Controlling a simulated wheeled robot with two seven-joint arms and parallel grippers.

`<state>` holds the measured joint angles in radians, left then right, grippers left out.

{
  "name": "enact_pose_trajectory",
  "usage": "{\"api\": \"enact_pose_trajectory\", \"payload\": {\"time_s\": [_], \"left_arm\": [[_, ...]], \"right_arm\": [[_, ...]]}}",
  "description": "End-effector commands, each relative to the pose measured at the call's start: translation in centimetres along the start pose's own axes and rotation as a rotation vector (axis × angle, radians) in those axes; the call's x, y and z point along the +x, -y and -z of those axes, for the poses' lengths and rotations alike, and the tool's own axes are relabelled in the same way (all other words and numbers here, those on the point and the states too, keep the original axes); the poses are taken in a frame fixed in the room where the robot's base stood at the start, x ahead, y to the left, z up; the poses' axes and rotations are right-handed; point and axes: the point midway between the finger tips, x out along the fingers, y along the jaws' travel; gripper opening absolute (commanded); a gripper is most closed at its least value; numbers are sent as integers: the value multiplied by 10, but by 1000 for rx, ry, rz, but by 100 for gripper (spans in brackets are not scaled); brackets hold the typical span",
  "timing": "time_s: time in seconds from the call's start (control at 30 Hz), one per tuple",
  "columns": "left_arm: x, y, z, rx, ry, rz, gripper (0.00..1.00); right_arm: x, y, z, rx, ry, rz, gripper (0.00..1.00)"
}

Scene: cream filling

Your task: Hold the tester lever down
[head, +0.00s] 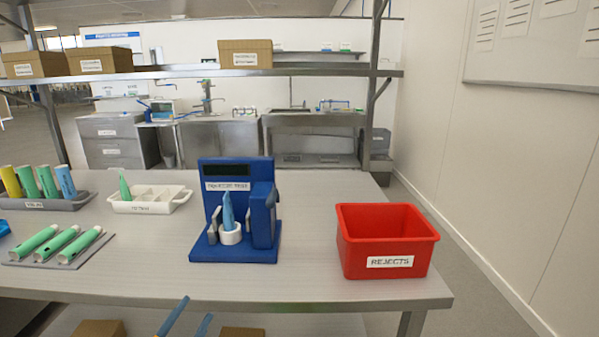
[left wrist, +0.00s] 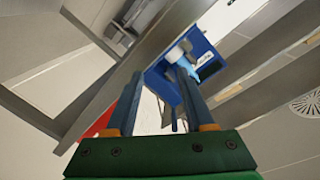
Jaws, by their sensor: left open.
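The blue tester (head: 210,195) stands upright in the middle of the table, with a dark display strip and a white label. A blue tube with a pointed tip (head: 228,212) stands in its white round holder (head: 230,236). A blue upright part (head: 262,220) is on the tester's right side; I cannot tell clearly whether it is the lever. My left gripper (head: 188,318) shows only its fingertips at the bottom, in front of the table edge and apart from the tester. In the left wrist view its fingers (left wrist: 160,76) are open and empty, with the tester (left wrist: 206,47) beyond them. My right gripper is out of view.
A red rejects bin (head: 388,264) stands right of the tester. A white divided tray (head: 150,207), a grey rack of coloured tubes (head: 45,204) and a grey holder with green tubes (head: 60,255) are to the left. A shelf (head: 330,73) spans the back. Table front is clear.

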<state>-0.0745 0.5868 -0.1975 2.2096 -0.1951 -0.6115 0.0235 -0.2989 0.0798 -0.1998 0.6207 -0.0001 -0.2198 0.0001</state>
Motion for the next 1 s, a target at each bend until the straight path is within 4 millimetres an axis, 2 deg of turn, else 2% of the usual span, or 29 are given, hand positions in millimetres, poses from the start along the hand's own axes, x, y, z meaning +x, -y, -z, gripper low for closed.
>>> {"api": "enact_pose_trajectory", "payload": {"time_s": [0.03, 0.1, 0.2, 0.33, 0.53, 0.6, 0.77, 0.87, 1.0], "left_arm": [[-14, -25, -30, -98, 144, -45, 53], [-40, -57, -65, -209, 339, -111, 53], [-80, -96, -100, -324, 566, -197, 53], [-134, -137, -124, -434, 806, -303, 53], [-217, -184, -134, -565, 1116, -461, 53], [-205, -209, -165, -550, 1123, -463, 53], [-198, -257, -220, -541, 1151, -481, 53], [-200, -291, -259, -534, 1170, -493, 53], [-216, -337, -314, -524, 1201, -512, 53]], "right_arm": [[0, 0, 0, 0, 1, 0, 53], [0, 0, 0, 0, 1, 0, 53], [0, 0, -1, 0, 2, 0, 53], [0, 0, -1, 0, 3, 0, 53], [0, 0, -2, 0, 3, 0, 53], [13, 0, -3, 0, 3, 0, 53], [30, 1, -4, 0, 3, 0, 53], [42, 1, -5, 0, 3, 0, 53], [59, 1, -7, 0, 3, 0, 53]]}}
